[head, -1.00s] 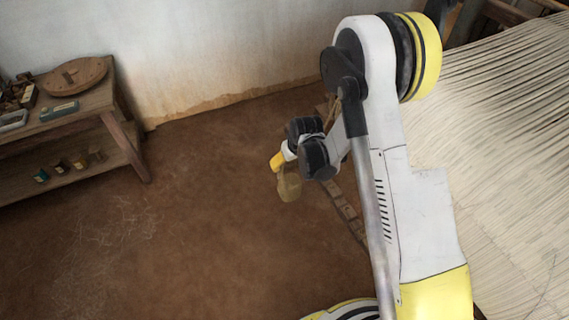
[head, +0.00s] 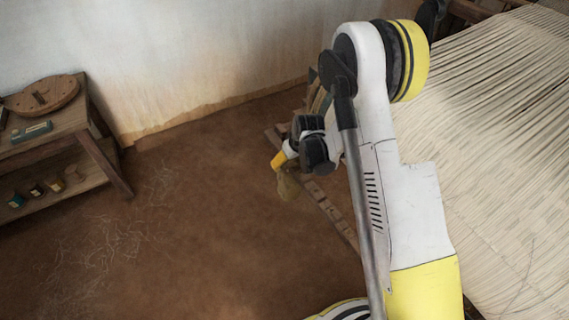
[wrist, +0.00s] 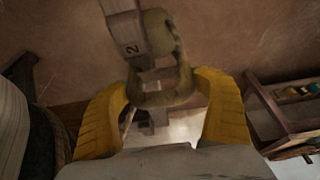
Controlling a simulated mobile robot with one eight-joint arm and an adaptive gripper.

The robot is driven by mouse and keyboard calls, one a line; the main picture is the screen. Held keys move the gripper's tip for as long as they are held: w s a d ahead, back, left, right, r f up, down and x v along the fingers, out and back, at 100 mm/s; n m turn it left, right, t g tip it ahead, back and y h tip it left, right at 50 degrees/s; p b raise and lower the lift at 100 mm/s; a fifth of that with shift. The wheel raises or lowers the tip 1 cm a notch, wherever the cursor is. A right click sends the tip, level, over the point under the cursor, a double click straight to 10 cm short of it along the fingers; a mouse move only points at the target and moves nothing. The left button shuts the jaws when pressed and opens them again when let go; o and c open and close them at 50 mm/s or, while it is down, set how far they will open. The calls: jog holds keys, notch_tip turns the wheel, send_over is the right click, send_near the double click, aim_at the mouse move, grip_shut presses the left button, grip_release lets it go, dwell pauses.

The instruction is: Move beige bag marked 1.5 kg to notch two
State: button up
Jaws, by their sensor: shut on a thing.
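My gripper (head: 280,160) is shut on the beige bag (head: 288,187), which hangs below its yellow fingers in the head view. In the wrist view, the yellow fingers of my gripper (wrist: 165,92) close around an olive-beige loop, with part of the bag (wrist: 157,32) beyond it. A pale bar (wrist: 122,28) marked with a 2 lies just left of the bag; I cannot tell whether they touch. The bag's weight marking is not readable. In the head view the notched wooden bar (head: 335,213) runs diagonally behind and right of the bag.
The loom's pale warp threads (head: 500,150) fill the right side. A wooden table (head: 75,118) with a round board and small jars on its lower shelf stands at left. Open brown floor lies between the table and my arm.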

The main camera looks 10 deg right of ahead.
aim_at(297, 162)
jog(key=shift+w+d, duration=0.2)
jog(key=shift+d, duration=0.4)
jog(key=shift+w+d, duration=0.2)
jog(key=shift+d, duration=0.4)
jog(key=shift+d+f, duration=0.1)
jog(key=shift+d, duration=0.05)
jog(key=shift+f, duration=1.05)
jog(key=shift+f, duration=0.3)
jog(key=shift+c, duration=0.2)
jog(key=o, duration=1.4)
jog(key=shift+o, duration=0.2)
jog(key=v, duration=1.2)
jog(key=shift+s, duration=0.15)
